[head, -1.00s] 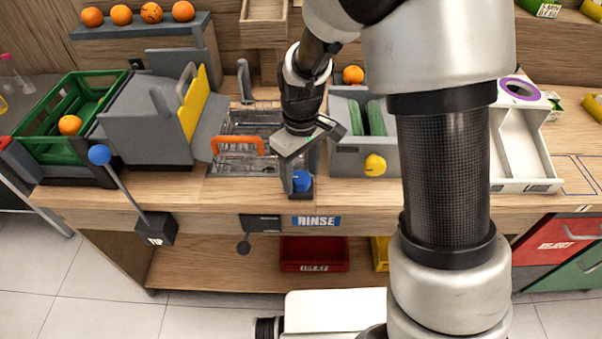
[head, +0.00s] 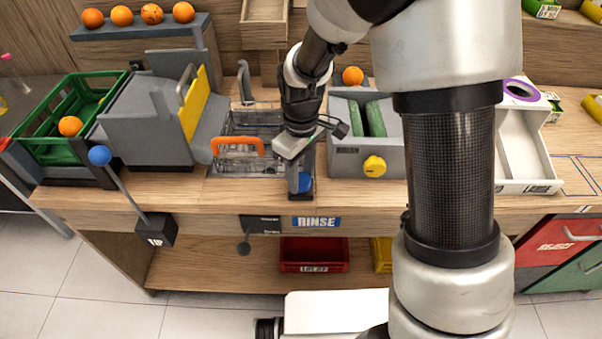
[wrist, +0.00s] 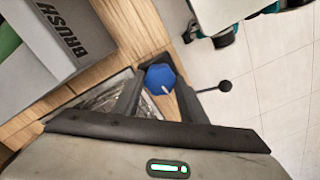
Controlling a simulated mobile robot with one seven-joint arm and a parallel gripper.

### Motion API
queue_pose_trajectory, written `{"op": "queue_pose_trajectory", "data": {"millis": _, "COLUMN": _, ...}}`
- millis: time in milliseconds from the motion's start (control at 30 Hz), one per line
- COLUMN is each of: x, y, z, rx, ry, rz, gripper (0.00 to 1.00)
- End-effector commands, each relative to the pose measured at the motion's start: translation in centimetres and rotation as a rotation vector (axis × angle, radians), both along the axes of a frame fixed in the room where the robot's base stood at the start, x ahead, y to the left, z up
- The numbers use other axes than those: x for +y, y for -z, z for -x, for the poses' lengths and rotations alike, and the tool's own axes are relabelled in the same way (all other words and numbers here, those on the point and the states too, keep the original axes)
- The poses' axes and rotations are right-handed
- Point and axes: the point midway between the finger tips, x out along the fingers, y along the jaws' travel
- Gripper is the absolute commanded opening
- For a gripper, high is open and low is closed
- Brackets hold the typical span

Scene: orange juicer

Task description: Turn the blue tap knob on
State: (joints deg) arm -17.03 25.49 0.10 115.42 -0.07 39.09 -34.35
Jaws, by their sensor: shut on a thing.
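The blue tap knob (head: 305,182) sits at the front edge of the bench, above the RINSE label, partly hidden behind my gripper in the head view. In the wrist view the blue knob (wrist: 161,78) has a white line on its face and lies between my fingertips. My gripper (head: 301,184) points down at the knob, and its two dark fingers (wrist: 158,84) are shut on it. The wire sink basket (head: 245,160) with an orange handle is just left of the gripper.
A white tray (head: 520,150) is farther right.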

Motion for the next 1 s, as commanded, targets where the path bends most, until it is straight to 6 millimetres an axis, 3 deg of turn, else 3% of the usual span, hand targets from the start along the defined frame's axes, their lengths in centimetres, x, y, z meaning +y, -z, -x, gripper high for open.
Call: {"op": "queue_pose_trajectory", "data": {"millis": 1000, "x": -0.07, "y": -0.39, "z": 0.01, "rx": 0.002, "ry": -0.947, "rz": -0.001, "gripper": 0.16}}
